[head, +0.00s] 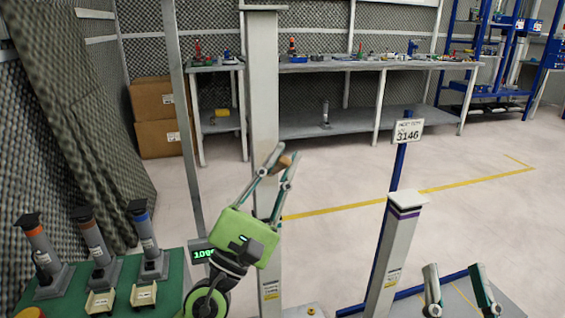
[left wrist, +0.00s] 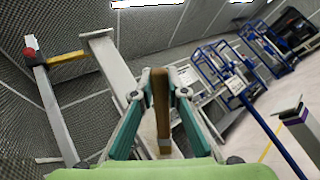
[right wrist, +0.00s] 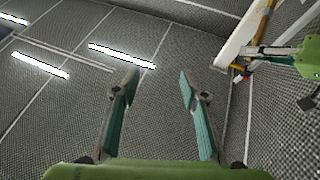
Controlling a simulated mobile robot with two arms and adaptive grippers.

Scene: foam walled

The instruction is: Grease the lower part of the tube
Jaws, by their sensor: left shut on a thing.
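My left gripper (head: 276,172) is raised in front of a tall pale square column (head: 263,70). It is shut on a brown wooden stick (left wrist: 160,98), perhaps a brush handle, which stands between its fingers in the left wrist view. The stick also shows at the upper right of the right wrist view (right wrist: 262,22). Whether it touches the column I cannot tell. My right gripper (head: 459,284) is open and empty at the lower right. A shorter pale post (head: 396,250) with a purple band stands between the grippers. Which upright is the tube I cannot tell.
A green table (head: 172,286) at the lower left holds several grey cylinders with coloured bands and small cream trays. A blue post carries a sign reading 3146 (head: 408,131). Workbenches (head: 330,66) and cardboard boxes (head: 158,118) stand behind. The floor between is clear.

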